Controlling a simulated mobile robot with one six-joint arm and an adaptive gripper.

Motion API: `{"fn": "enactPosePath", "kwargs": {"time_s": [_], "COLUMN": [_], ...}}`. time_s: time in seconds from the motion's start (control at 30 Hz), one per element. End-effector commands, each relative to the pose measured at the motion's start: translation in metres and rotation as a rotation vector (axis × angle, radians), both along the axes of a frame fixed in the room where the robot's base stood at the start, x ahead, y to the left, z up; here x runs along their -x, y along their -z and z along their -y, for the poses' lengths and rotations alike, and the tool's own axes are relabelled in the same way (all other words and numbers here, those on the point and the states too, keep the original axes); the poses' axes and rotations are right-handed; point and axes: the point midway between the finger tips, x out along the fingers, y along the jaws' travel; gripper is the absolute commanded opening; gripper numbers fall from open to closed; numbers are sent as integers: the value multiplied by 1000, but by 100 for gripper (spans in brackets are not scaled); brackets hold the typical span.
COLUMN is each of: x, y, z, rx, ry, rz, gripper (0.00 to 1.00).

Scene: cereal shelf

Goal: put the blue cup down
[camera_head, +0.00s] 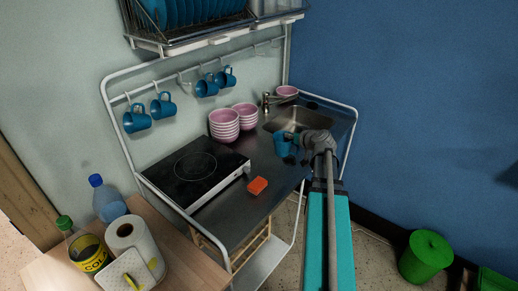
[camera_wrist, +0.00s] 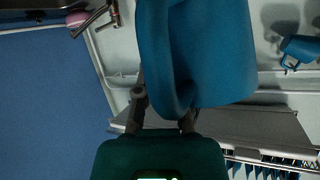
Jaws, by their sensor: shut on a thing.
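The blue cup (camera_head: 282,146) is at my gripper (camera_head: 302,144), over the dark counter (camera_head: 262,190) just in front of the sink. In the wrist view the cup (camera_wrist: 215,55) fills the upper middle, very close to the camera. My gripper (camera_wrist: 163,100) is shut on it, apparently at the handle side; the cup hides the fingertips. I cannot tell whether the cup's base touches the counter or hangs above it.
The metal sink (camera_head: 318,122) lies behind the cup. Stacked pink bowls (camera_head: 224,125) stand at the back, left of the cup. An orange sponge (camera_head: 257,186) lies near the front edge beside the black hob (camera_head: 194,172). Several blue mugs (camera_head: 137,119) hang from the rail.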

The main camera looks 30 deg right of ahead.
Motion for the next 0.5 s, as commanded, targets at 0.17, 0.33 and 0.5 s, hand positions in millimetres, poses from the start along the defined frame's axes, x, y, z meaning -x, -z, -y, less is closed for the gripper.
{"fn": "enactPosePath", "kwargs": {"time_s": [0.17,0.33,0.5], "x": [-9,-10,-10], "y": [-1,-1,-1], "z": [-10,-11,-11], "rx": [2,2,2], "ry": [-6,-7,-6], "rz": [-1,-2,-1], "gripper": [0,0,0]}}
